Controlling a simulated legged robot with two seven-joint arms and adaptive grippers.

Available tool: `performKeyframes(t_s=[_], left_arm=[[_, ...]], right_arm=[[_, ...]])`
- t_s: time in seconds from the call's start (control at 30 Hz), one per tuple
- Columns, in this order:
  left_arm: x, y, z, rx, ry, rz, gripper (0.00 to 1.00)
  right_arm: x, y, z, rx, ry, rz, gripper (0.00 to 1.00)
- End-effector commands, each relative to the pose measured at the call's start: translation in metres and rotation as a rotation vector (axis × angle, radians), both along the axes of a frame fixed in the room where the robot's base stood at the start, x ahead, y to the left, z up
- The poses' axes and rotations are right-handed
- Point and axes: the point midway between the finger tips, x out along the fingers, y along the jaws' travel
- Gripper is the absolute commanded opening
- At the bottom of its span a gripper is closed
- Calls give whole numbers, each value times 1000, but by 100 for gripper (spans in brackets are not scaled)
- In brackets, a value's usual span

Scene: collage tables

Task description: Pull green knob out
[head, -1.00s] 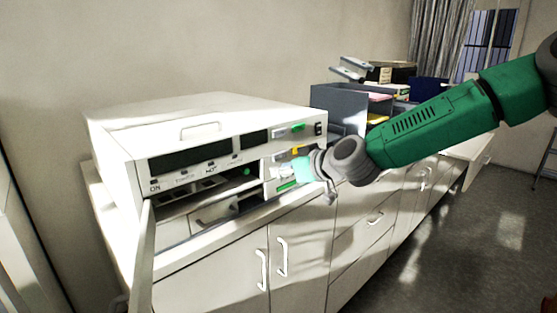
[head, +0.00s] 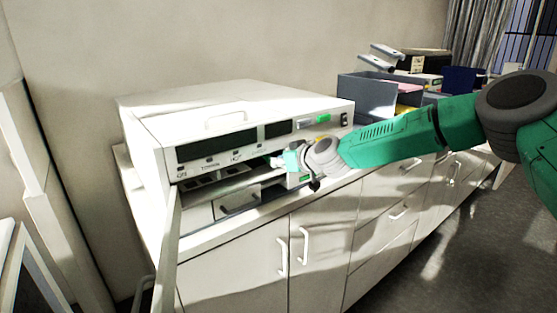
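My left gripper is out of view.
The open flap (head: 168,255) stands out at the left of the device. White cabinets with handles (head: 283,257) run below. A grey tray (head: 367,95) with papers stands to the right, behind my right arm. The floor at right is clear.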

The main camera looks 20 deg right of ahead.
Motion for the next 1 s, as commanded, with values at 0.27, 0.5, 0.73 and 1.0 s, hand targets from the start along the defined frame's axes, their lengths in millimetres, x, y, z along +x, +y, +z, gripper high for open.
performKeyframes(t_s=[0.27, 0.5, 0.73, 1.0], left_arm=[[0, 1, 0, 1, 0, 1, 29], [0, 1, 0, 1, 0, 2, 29], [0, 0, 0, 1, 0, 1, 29], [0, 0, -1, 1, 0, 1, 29]], right_arm=[[6, 4, -1, -9, -2, -8, 24], [4, 1, -1, -2, -2, -3, 0], [1, 0, -1, -2, -2, -4, 0], [-6, -2, -1, -4, -1, -5, 0]])
